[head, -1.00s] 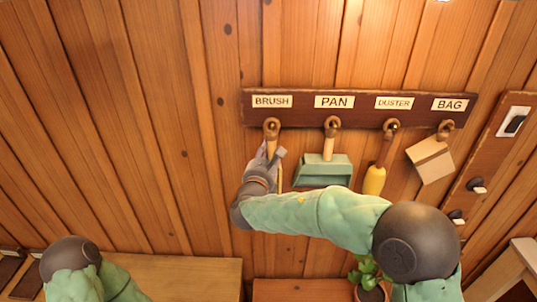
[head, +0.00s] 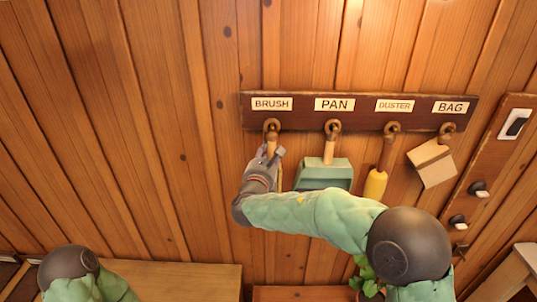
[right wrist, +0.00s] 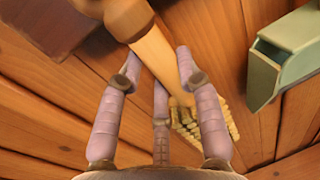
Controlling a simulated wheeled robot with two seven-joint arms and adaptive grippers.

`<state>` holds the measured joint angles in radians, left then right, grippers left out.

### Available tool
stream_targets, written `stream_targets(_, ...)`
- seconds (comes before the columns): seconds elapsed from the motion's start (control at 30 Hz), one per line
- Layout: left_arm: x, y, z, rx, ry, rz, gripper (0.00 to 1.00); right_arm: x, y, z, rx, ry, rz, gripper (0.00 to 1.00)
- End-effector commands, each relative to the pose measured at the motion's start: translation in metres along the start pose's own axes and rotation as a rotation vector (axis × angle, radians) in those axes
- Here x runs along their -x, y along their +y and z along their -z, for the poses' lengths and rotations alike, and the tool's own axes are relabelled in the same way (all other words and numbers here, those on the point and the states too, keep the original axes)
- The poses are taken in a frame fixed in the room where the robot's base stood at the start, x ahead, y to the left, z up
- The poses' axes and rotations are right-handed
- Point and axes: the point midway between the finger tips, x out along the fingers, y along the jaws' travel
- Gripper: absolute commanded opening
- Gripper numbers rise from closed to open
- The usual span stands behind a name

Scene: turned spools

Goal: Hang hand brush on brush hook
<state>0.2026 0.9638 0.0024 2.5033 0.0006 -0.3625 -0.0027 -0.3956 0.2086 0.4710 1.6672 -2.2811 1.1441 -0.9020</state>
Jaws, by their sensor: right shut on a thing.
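The hand brush has a pale wooden handle (head: 272,145) with its top end at the brush hook (head: 272,125), under the BRUSH label. My right gripper (head: 268,158) is shut on the handle just below the hook. In the right wrist view the fingers (right wrist: 160,70) close around the handle (right wrist: 155,50), and the pale bristles (right wrist: 205,122) show beyond them. The handle's upper end meets the brown hook (right wrist: 127,17) there. Whether its loop is over the hook is hidden from me. My left gripper is out of view.
A dark rack board (head: 360,111) carries the hooks. A green dustpan (head: 323,173), a yellow duster (head: 375,184) and a tan bag (head: 432,163) hang to the right. A potted plant (head: 368,272) stands below. The wall left of the rack is clear.

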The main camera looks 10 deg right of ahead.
Motion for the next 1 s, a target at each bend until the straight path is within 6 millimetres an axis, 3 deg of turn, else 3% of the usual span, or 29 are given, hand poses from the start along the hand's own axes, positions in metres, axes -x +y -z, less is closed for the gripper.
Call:
stream_targets(0.37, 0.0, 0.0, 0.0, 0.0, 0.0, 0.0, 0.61, 0.0, 0.0, -0.001, 0.0, -0.001, 0.0, 0.0)
stream_targets(0.4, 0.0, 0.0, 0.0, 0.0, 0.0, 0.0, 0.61, 0.0, 0.0, -0.001, 0.0, -0.001, 0.0, 0.41)
stream_targets(0.5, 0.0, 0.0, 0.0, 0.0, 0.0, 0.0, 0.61, 0.0, 0.0, 0.0, 0.0, -0.001, 0.0, 0.63)
stream_targets(0.83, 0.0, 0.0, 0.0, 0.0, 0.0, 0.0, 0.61, 0.001, 0.0, 0.001, 0.001, 0.001, -0.001, 0.63)
stream_targets(1.0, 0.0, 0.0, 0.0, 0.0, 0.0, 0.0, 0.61, 0.017, 0.001, 0.0, 0.001, 0.001, -0.004, 0.63)
